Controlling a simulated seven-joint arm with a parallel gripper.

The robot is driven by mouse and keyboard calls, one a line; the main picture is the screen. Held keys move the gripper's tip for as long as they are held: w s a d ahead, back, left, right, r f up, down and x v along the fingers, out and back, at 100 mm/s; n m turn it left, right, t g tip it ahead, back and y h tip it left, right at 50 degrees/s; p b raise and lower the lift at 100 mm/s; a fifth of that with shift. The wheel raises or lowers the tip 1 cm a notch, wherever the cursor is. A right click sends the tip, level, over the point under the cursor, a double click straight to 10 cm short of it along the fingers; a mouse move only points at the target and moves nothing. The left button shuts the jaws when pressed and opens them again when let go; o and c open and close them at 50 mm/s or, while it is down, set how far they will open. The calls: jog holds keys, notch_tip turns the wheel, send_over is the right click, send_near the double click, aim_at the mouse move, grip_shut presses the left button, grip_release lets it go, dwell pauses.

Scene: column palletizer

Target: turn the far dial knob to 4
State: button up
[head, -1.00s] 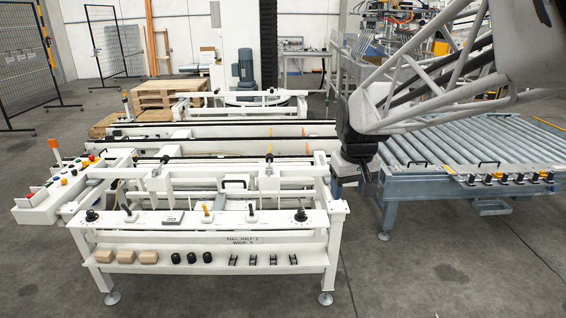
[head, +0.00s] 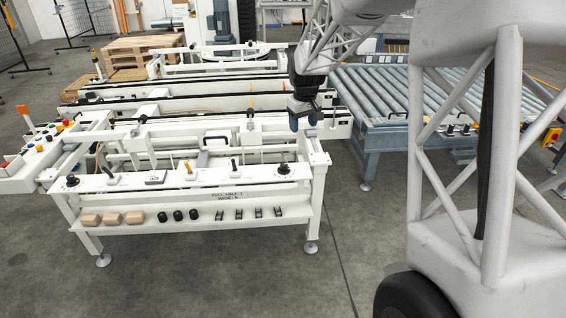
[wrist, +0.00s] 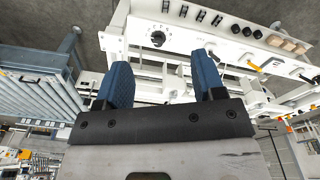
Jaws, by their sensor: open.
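Two black dial knobs stand on the white front rail of the machine. One knob (head: 72,181) is at the left end and the other knob (head: 283,168) at the right end. Which is the far one is not clear to me. The right-end knob also shows in the wrist view (wrist: 158,38), on a white disc with marks around it. Its number is too small to read. My gripper (head: 304,120) is open and empty above the machine's right end, beyond the right-end knob and apart from it. Its blue fingers (wrist: 163,70) point toward the rail in the wrist view.
Between the knobs, the rail carries black levers, a grey plate (head: 155,177) and an orange-tipped lever (head: 188,168). The lower shelf (head: 150,228) holds tan blocks, black knobs and clips. A roller conveyor (head: 400,90) stands to the right. A button box (head: 40,160) is at the left.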

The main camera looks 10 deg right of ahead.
jog(key=w+a+f+n, duration=0.1)
jog(key=w+a+f, duration=0.1)
jog(key=w+f, duration=0.95)
jog(key=n+g, duration=0.1)
jog(key=n, duration=0.1)
send_over(284, 164)
jog(key=f, duration=1.2)
jog(key=shift+s+f, duration=0.3)
jog(key=shift+f, duration=0.05)
jog(key=shift+w+f, duration=0.25)
jog(key=shift+f, duration=0.25)
jog(key=shift+f, duration=0.15)
jog(key=shift+f, duration=3.8)
jog(key=shift+c, duration=0.3)
jog(key=c, duration=0.9)
jog(key=shift+o, duration=0.2)
